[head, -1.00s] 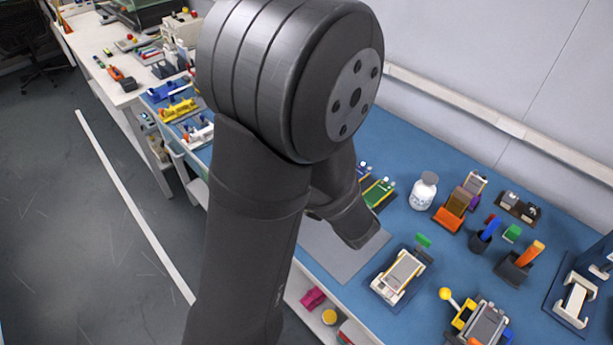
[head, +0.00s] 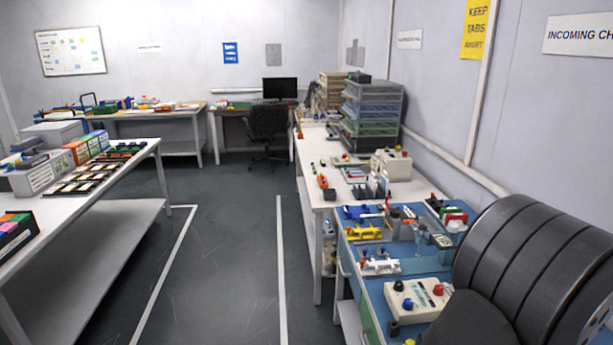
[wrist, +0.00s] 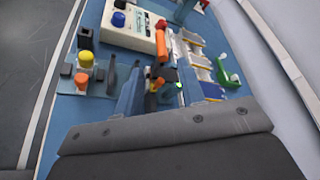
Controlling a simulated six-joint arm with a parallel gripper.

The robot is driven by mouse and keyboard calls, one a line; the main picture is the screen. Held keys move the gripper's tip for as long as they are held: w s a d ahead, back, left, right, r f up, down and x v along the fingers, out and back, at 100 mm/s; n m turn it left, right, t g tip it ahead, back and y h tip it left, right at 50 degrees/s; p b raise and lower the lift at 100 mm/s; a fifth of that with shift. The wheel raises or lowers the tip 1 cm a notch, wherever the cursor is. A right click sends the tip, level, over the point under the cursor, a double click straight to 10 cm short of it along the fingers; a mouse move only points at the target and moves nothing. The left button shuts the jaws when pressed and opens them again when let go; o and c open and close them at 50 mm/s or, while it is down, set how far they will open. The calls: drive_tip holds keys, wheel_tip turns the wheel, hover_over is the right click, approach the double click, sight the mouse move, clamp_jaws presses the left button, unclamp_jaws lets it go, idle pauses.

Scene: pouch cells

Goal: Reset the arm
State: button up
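My gripper (wrist: 159,88) shows in the wrist view, its dark grey body across the bottom and two bluish fingers reaching up, spread apart. Nothing appears held between them; an orange and black item (wrist: 154,84) shows in the gap, and I cannot tell how far beyond the fingers it is. The gripper is above the blue bench mat (wrist: 70,110). In the head view only a big dark joint of my arm shows at the lower right; the gripper is out of that view.
A control box with red and blue buttons (head: 417,298) stands on the blue bench; it also shows in the wrist view (wrist: 128,25). Yellow (head: 363,233) and white fixtures (head: 380,266) are nearby. A white table (head: 80,190) stands left. The floor aisle (head: 235,240) is clear.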

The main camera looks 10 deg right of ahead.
drive_tip(key=x, duration=1)
drive_tip(key=shift+w, duration=0.1)
